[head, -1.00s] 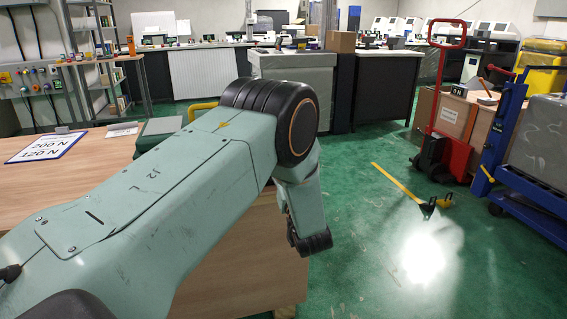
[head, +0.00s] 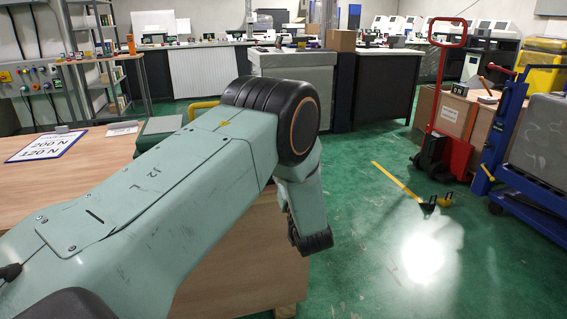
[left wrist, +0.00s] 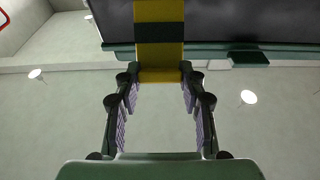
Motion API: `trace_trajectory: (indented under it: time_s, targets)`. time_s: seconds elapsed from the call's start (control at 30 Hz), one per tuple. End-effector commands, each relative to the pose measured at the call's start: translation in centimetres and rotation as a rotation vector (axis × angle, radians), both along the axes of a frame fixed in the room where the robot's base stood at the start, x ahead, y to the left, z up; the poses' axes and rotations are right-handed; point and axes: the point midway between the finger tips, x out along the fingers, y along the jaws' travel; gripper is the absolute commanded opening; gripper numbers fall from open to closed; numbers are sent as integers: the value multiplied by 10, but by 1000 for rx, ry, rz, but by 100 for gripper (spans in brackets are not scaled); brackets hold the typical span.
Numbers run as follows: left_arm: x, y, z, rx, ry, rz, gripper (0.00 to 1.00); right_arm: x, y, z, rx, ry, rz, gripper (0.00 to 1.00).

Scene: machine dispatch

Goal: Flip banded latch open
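The banded latch (left wrist: 159,12), a yellow strip with a black band, hangs down from the top centre in the left wrist view. It lies against the edge of a dark panel (left wrist: 225,18) with a green rim. My left gripper (left wrist: 159,78) is open, with its two ridged finger pads apart. The latch's lower yellow end lies between or just beyond the fingertips; I cannot tell whether they touch it. In the head view my left arm reaches over the wooden bench, but the fingers and latch are not visible there. My right gripper is not in view.
A red pallet jack (head: 445,150) and a blue lift cart (head: 505,125) stand at the right. The green floor (head: 370,240) between is mostly clear.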

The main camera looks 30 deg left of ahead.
Motion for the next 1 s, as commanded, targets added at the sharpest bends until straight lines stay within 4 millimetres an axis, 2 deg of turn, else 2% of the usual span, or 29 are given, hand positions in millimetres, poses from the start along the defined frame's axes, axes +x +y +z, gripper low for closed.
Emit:
trace_trajectory:
  time_s: [0.03,0.3,0.67,0.77,1.0]
  targets:
    - [-4,4,-12,-16,28,9,42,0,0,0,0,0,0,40]
    - [-2,2,-8,-12,19,4,64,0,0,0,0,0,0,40]
    - [-3,-3,-7,-9,14,-1,64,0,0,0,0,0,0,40]
    - [-10,-12,-10,-8,15,-3,64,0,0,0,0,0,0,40]
    - [-40,-49,-22,-6,16,-6,64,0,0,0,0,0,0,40]
